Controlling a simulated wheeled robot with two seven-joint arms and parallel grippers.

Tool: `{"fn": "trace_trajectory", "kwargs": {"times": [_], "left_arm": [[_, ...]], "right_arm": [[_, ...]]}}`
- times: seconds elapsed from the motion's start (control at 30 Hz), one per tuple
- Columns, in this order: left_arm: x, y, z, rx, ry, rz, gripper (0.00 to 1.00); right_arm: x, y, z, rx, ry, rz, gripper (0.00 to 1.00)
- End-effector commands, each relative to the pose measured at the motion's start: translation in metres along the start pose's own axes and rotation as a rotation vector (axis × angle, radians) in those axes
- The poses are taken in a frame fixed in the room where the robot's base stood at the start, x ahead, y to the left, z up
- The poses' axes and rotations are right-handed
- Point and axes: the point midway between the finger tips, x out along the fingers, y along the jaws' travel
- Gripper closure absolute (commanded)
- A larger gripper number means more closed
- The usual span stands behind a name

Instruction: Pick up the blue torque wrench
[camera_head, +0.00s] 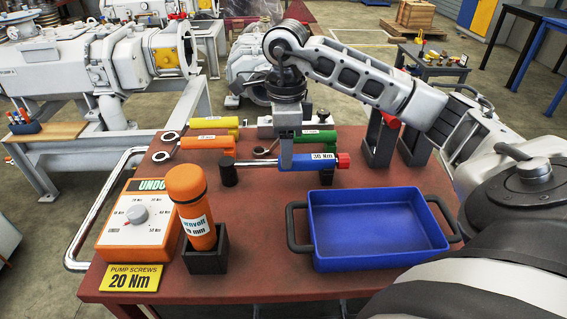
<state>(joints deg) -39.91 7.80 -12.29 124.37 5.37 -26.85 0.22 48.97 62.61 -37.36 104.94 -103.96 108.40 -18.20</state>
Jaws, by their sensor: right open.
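The blue torque wrench (322,161) lies across the red table, its handle labelled 30 Nm. It has a red end on the right and a silver shaft running left to a black socket (229,172). My right gripper (286,163) points down at the left part of the blue handle. It is open, with a finger in front of the handle; the far finger is hidden and I cannot tell whether it touches. My left gripper is not in view.
Green (315,138), orange (207,142) and yellow (212,122) wrenches lie behind. A blue tray (375,262) is in front at right. An orange dial box (140,222), an orange cylinder (190,196) in a black holder and a yellow 20 Nm sign (130,277) stand at front left.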

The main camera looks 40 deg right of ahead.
Motion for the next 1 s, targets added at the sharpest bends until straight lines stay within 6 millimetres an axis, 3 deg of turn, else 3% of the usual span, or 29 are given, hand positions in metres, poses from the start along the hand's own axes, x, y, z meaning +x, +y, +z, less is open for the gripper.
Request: {"fn": "trace_trajectory", "kwargs": {"times": [0.33,0.67,0.8,0.87,1.0], "left_arm": [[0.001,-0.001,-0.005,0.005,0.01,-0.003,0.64],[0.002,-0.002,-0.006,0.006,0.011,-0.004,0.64],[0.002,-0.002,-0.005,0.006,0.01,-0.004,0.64],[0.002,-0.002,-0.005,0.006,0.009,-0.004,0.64],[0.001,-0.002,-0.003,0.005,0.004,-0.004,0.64]], "right_arm": [[0.045,0.006,0.003,0.0,0.001,0.003,0.47],[0.052,0.006,0.004,0.0,0.0,0.001,0.47],[0.052,0.006,0.004,0.0,0.0,0.001,0.86],[0.052,0.006,0.004,0.0,0.0,0.001,1.0],[0.051,0.005,0.004,0.001,-0.002,-0.001,1.0]]}}
